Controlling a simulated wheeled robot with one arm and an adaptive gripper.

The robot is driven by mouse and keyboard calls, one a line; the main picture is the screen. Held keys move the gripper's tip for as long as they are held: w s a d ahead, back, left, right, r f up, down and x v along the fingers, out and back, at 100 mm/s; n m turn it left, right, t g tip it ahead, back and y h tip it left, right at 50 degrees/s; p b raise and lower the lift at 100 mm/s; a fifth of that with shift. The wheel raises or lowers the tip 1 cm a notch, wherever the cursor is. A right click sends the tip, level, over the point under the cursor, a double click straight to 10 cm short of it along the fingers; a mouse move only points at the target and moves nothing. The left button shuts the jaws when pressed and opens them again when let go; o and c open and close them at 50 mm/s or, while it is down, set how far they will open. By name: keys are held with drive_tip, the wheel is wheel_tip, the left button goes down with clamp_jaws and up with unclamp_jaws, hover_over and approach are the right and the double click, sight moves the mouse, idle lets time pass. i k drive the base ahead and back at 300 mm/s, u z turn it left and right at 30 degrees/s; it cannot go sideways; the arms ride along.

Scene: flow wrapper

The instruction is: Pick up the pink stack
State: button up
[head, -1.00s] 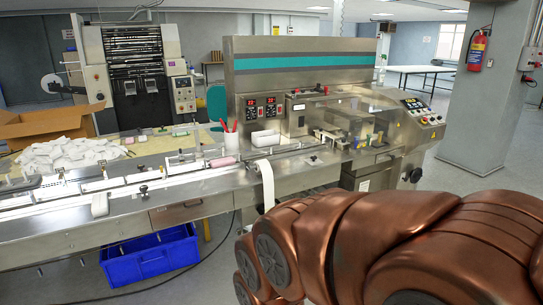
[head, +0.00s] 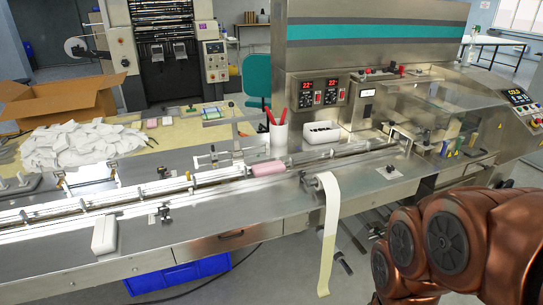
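A pink stack (head: 266,169) lies on the infeed track of the flow wrapper, in the middle of the head view, just left of the white film strip. Another small pink item (head: 151,123) lies on the beige table behind the track. My copper-coloured arm fills the lower right corner. My gripper is out of the picture, so its state does not show.
A white film strip (head: 329,230) hangs over the machine's front edge. A white cup with red pens (head: 279,136) and a white block (head: 321,133) stand behind the track. A white pile (head: 75,146) and cardboard box (head: 50,105) are at left. A blue crate (head: 180,275) is below.

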sight(276, 167)
drive_tip(key=u, duration=0.45)
drive_tip(key=i, duration=0.9)
drive_tip(key=u, duration=1.35)
drive_tip(key=i, duration=0.4)
drive_tip(key=u, duration=0.4)
